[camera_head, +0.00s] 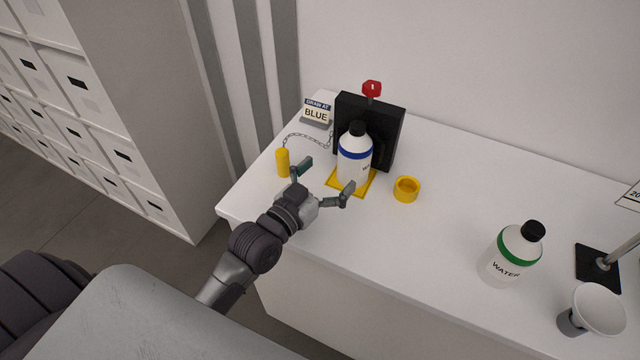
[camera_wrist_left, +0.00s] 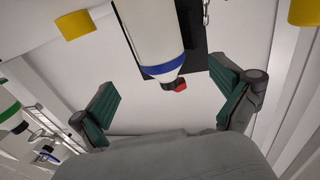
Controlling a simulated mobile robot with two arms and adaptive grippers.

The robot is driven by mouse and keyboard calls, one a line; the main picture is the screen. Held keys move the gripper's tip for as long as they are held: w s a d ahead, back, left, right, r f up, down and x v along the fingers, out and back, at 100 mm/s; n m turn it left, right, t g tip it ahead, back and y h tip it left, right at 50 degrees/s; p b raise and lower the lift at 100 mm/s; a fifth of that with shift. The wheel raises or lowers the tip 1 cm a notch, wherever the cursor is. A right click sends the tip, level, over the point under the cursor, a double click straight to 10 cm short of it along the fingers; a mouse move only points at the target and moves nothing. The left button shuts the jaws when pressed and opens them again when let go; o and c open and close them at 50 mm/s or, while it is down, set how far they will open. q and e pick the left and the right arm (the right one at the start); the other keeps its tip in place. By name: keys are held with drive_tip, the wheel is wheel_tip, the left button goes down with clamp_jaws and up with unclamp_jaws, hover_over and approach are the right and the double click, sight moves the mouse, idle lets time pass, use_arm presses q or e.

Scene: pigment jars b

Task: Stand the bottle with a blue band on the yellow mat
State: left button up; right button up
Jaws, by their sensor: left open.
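The white bottle with a blue band and black cap (camera_head: 354,160) stands upright on the yellow mat (camera_head: 340,184), in front of a black block. The mat's edges show around the bottle's base. My left gripper (camera_head: 322,181) is open and empty, its two fingers spread just in front of the bottle, on the near left side. In the left wrist view the bottle (camera_wrist_left: 150,28) appears upside down, beyond and between the open fingers (camera_wrist_left: 170,88); I see no contact. The mat is not clear in that view. My right gripper is not in view.
The black block (camera_head: 388,125) with a red key-like knob (camera_head: 372,89) stands right behind the bottle. A yellow ring (camera_head: 406,190) and a green-banded bottle (camera_head: 510,256) are to the right.

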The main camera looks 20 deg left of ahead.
use_arm(q)
drive_tip(key=shift+v, duration=1.65)
